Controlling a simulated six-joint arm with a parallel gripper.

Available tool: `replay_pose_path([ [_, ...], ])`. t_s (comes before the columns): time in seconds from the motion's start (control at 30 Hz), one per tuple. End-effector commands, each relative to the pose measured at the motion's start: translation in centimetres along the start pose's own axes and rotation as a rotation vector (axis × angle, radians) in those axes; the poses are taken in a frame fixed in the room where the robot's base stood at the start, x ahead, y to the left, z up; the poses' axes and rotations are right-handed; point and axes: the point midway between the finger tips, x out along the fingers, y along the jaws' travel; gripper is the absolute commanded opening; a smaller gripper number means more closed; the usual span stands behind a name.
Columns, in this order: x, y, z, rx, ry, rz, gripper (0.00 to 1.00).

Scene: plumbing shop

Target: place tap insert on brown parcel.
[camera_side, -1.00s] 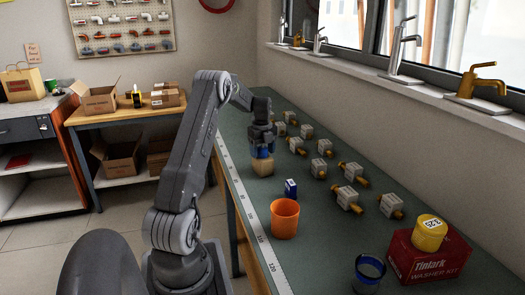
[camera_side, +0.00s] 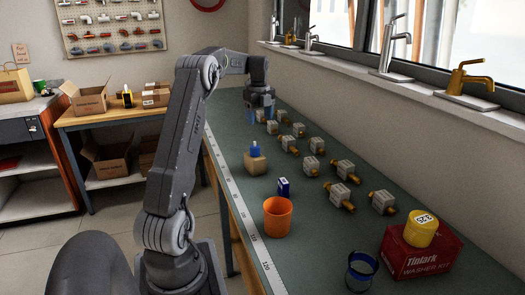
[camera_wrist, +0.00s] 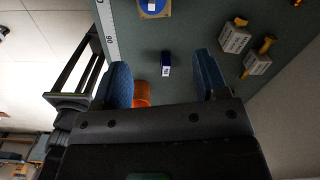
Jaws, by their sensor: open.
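The brown parcel (camera_side: 255,168) is a small tan block on the green bench, near the ruler strip. A blue piece with a narrow top, which looks to be the tap insert (camera_side: 254,150), stands upright on it. In the wrist view, the parcel's tan edge (camera_wrist: 141,15) and the round blue piece (camera_wrist: 153,6) show at the top edge, partly cut off. My gripper (camera_side: 262,113) is open, beyond the parcel toward the far end of the bench and apart from it. Its blue fingers are spread in the wrist view (camera_wrist: 162,64), with nothing held between them.
Several grey-and-brass fittings (camera_side: 341,170) stand in rows to the right. A yellow tub (camera_side: 421,229) sits on a red box (camera_side: 420,257).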

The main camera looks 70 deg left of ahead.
Motion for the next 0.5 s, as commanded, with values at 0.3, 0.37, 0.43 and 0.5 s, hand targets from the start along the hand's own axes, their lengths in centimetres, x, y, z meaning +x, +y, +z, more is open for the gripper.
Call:
replay_pose_path([
  [0.3,-7.5,1.9,-20.7,-0.430,-0.021,-0.174,0.67],
  [0.37,-8.2,3.7,-24.4,-0.526,0.000,-0.212,0.67],
  [0.43,-8.6,6.2,-28.3,-0.639,0.036,-0.253,0.67],
  [0.5,-8.7,9.1,-31.7,-0.752,0.084,-0.289,0.67],
])
